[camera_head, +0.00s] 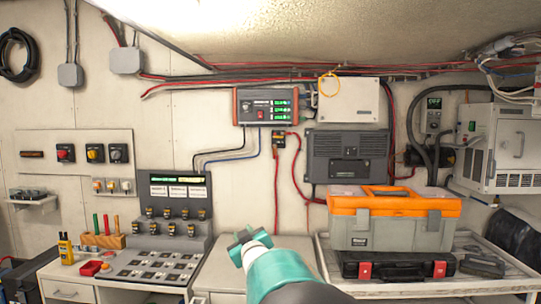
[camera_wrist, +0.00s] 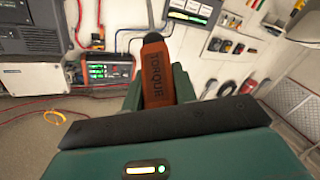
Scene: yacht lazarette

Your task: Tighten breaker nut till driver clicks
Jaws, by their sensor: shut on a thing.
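My gripper (camera_head: 246,240) is raised in front of the wall at the lower middle of the head view. In the wrist view its green fingers are shut on an orange torque driver (camera_wrist: 158,78), marked TORQUE, with a dark rounded end. The driver cannot be made out in the head view. A small dark breaker block (camera_head: 279,140) with a yellow patch and red cables is on the wall, above and right of my gripper and apart from it. It seems to show in the wrist view (camera_wrist: 97,41). Its nut is too small to tell.
A red-and-grey device (camera_head: 266,106) with green displays is above the breaker block. A dark inverter box (camera_head: 346,156) is to its right. An orange-lidded toolbox (camera_head: 393,219) stands on the right cart. A sloped switch panel (camera_head: 173,205) is at left. Cables run along the wall.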

